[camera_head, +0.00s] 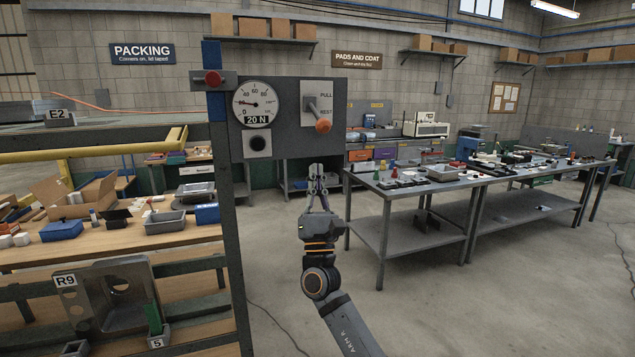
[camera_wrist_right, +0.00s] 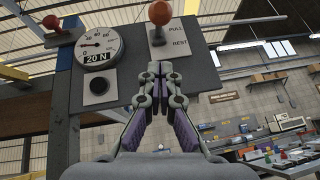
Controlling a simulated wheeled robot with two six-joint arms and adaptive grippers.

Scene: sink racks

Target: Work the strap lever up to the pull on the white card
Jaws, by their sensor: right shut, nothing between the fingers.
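A dark panel (camera_head: 290,140) carries a round gauge (camera_head: 258,101) and, below its dial, a white card (camera_head: 257,121) marked 20 N. The gauge needle points left; its exact reading is too small to tell. The strap lever sits on a pale plate (camera_head: 327,86) marked PULL above and REST below. Its orange knob (camera_head: 323,126) hangs down at the REST end. My right gripper (camera_head: 317,166) is shut and empty, pointing up below the knob and apart from it. In the right wrist view the knob (camera_wrist_right: 159,13) is above the closed fingertips (camera_wrist_right: 160,68). My left gripper is not in view.
A red button (camera_head: 212,78) is on a bracket at the post (camera_head: 217,135) left of the panel. A workbench (camera_head: 400,193) with parts stands to the right. Open floor lies around my right arm.

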